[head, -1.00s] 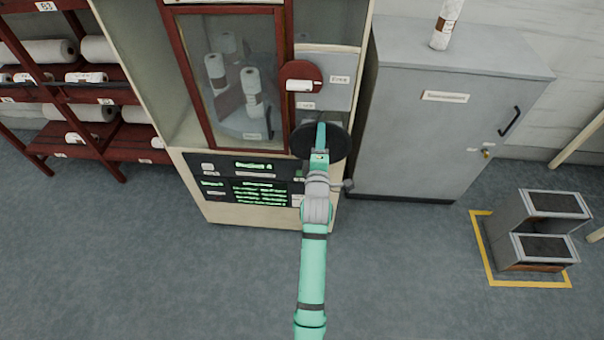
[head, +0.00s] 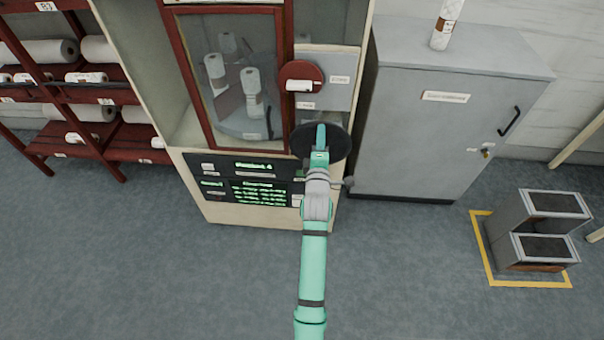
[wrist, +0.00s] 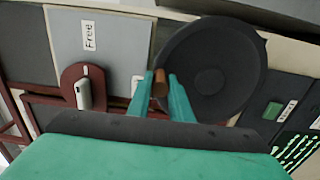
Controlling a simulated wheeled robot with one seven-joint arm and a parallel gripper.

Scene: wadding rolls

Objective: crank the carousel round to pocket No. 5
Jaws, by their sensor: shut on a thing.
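The carousel (head: 238,124) stands behind the glass of the red-framed door and carries several white rolls, such as a roll (head: 252,84) at the front. The crank is a black disc (head: 337,143) on the cabinet's lower right; it also shows in the wrist view (wrist: 212,75). My gripper (head: 320,138) is at the disc. In the wrist view, my two teal fingers (wrist: 166,86) are shut on the brown crank handle (wrist: 159,84) near the disc's left edge. The green display (head: 253,167) below the door has a top line that seems to end in 4.
A red round latch plate with a white handle (head: 300,86) is just above the crank. A grey cabinet (head: 420,140) with a roll on top (head: 446,25) stands close on the right. Red shelves (head: 110,80) of rolls are on the left. A grey step (head: 540,230) is at right. The front floor is clear.

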